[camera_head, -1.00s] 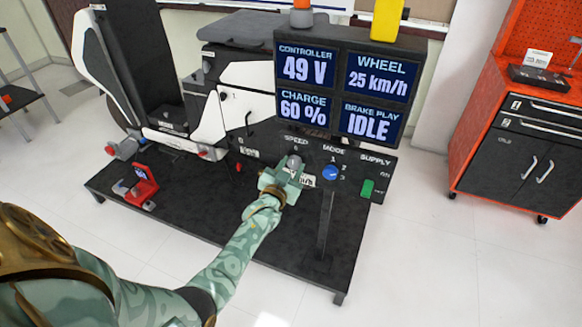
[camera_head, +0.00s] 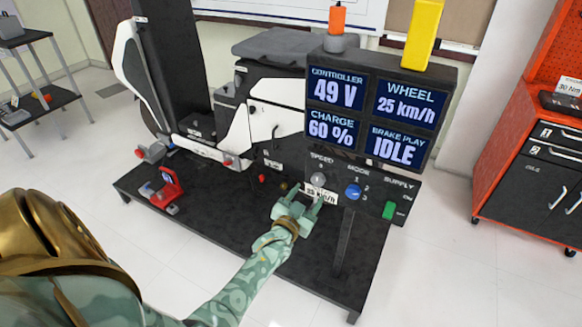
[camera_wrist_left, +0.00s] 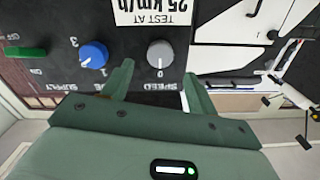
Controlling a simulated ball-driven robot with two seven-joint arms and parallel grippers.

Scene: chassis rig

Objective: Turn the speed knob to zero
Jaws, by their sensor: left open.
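The grey speed knob (camera_head: 318,179) is on the black control panel (camera_head: 378,182), below the display, with the word SPEED and a 0 above it. A white "25 km/h" label (camera_head: 321,195) is just below the knob. My left gripper (camera_head: 306,205) is open and empty, below and in front of the knob. In the left wrist view, upside down, the knob (camera_wrist_left: 160,53) shows beyond and between the two green fingers (camera_wrist_left: 158,80), apart from them. My right gripper is not in view.
The blue mode knob (camera_head: 353,191) and green supply switch (camera_head: 389,210) are right of the speed knob. The display (camera_head: 374,117) reads wheel 25 km/h. A red clamp (camera_head: 168,189) stands on the black platform (camera_head: 225,213). An orange cabinet (camera_head: 500,145) is at the right.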

